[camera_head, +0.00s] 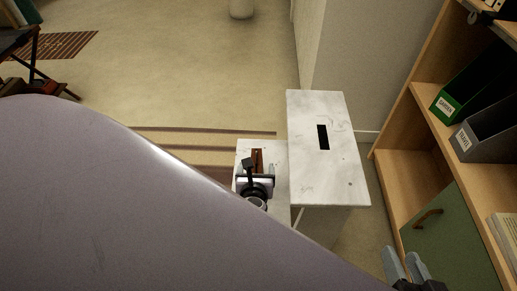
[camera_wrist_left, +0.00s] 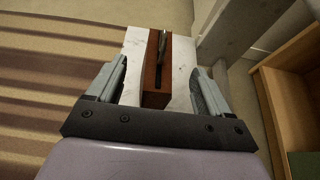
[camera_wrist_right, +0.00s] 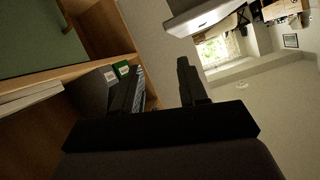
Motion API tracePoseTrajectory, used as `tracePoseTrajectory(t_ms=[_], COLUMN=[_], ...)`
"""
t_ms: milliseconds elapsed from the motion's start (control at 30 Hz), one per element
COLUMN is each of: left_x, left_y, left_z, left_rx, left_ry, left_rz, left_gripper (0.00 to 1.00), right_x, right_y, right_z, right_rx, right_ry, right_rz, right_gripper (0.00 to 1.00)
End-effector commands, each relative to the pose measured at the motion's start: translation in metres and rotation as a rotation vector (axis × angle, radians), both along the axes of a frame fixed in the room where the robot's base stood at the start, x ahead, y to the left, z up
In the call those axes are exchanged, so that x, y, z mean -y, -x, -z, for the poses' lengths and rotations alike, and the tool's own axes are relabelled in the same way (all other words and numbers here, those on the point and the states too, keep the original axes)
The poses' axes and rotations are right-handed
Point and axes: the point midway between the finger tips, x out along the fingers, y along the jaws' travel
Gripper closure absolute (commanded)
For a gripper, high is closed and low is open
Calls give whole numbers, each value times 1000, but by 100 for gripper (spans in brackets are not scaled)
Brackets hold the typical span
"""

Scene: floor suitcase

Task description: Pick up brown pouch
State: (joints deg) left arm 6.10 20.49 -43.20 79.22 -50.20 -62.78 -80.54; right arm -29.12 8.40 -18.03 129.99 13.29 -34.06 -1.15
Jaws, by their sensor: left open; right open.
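A brown, narrow box-like thing, which I take for the brown pouch (camera_head: 257,154), stands on the lower white step of a stool. In the left wrist view the brown pouch (camera_wrist_left: 152,88) has a dark slot and a slim dark item at its top. My left gripper (camera_head: 257,171) is open over the lower step. In the left wrist view its fingers (camera_wrist_left: 160,78) are apart on either side of the pouch, with gaps; contact is not visible. My right gripper (camera_head: 403,262) is open and empty by the shelf at lower right; its fingers also show in the right wrist view (camera_wrist_right: 160,68).
The white marbled stool top (camera_head: 338,175) with a black slot rises right of the pouch. A wooden shelf (camera_head: 400,175) with a green binder (camera_head: 455,100) and grey binder (camera_head: 485,132) stands at right. Open floor (camera_head: 180,70) lies beyond. My own body hides the lower left.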

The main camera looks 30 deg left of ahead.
Motion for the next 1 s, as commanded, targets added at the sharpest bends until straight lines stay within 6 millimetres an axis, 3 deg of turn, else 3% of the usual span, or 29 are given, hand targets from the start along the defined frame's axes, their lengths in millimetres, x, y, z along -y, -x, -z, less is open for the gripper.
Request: tracePoseTrajectory(t_ms=[300,433,667,767,933,1000], left_x=[-18,-25,-26,-26,-26,-26], left_y=[-25,-37,-40,-39,-39,-40], left_z=[18,24,22,22,22,21], left_rx=[1,0,-1,-1,-1,0], left_ry=[2,2,3,4,4,4], left_rz=[-1,-1,0,1,1,0], left_gripper=[20,20,20,46,100,100], right_x=[-16,-14,-13,-13,-13,-14], right_y=[-4,-3,-3,-3,-3,-3], right_z=[7,8,5,5,5,5], right_rx=[-1,23,30,30,29,29], right_ry=[-101,-90,-88,-88,-88,-88], right_rz=[-33,-31,-31,-31,-31,-31], right_gripper=[57,57,57,57,57,57])
